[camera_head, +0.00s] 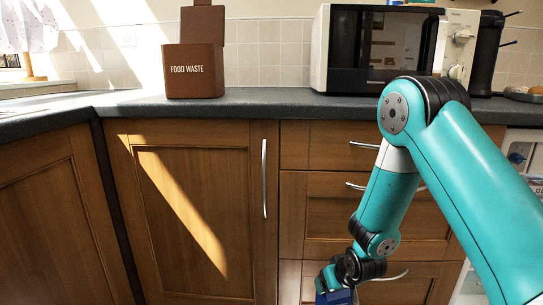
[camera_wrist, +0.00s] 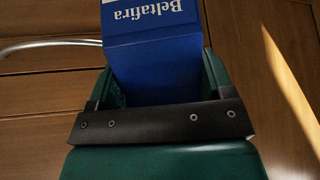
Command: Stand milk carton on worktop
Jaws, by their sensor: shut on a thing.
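The milk carton (camera_wrist: 150,55) is blue with a white part and the name "Beltafira", which reads upside down in the wrist view. My gripper (camera_wrist: 160,78) is shut on it, a green finger on either side. In the head view, a small blue part of the carton (camera_head: 338,297) shows at the bottom edge, below my gripper (camera_head: 326,281); the rest is out of frame. The carton is held in front of the lower cabinets, well below the dark worktop (camera_head: 240,104). Its exact tilt is hard to tell.
A brown food waste box (camera_head: 194,72) with its lid up stands on the worktop at the left. A microwave (camera_head: 345,50) and a black appliance (camera_head: 486,55) stand at the right. The worktop between box and microwave is clear. Drawer handles (camera_head: 365,145) stick out near my arm.

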